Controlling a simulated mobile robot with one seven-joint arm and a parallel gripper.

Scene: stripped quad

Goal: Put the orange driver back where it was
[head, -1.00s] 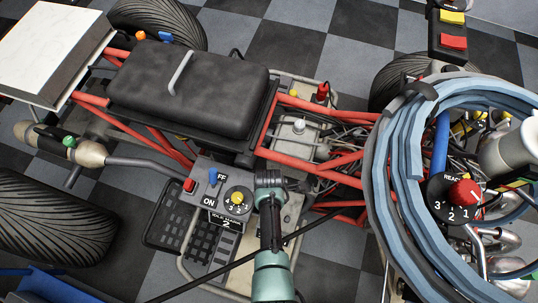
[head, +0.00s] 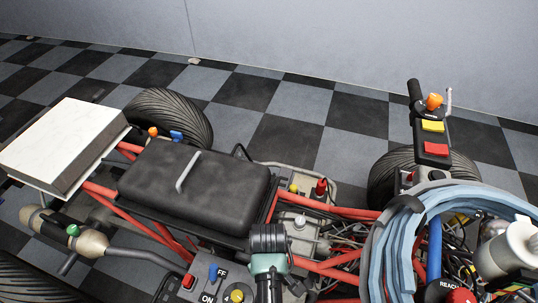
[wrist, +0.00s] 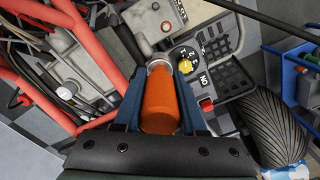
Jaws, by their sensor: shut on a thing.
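The orange driver (wrist: 159,108) shows in the wrist view as a thick orange handle. My gripper (wrist: 160,82) is shut on it, one blue finger on each side. A pale metal ring shows at the handle's far end; whether it touches anything beyond, I cannot tell. In the head view my arm's end hangs over the quad's middle, right of the seat (head: 195,195), and hides the driver and the fingers.
A panel with a yellow dial (wrist: 185,66) and a red button (wrist: 206,103) lies close by. Red frame tubes (wrist: 50,95) run at left. Blue hoses (head: 400,225) and a handlebar with an orange knob (head: 433,101) stand at the right. A white box (head: 62,138) sits far left.

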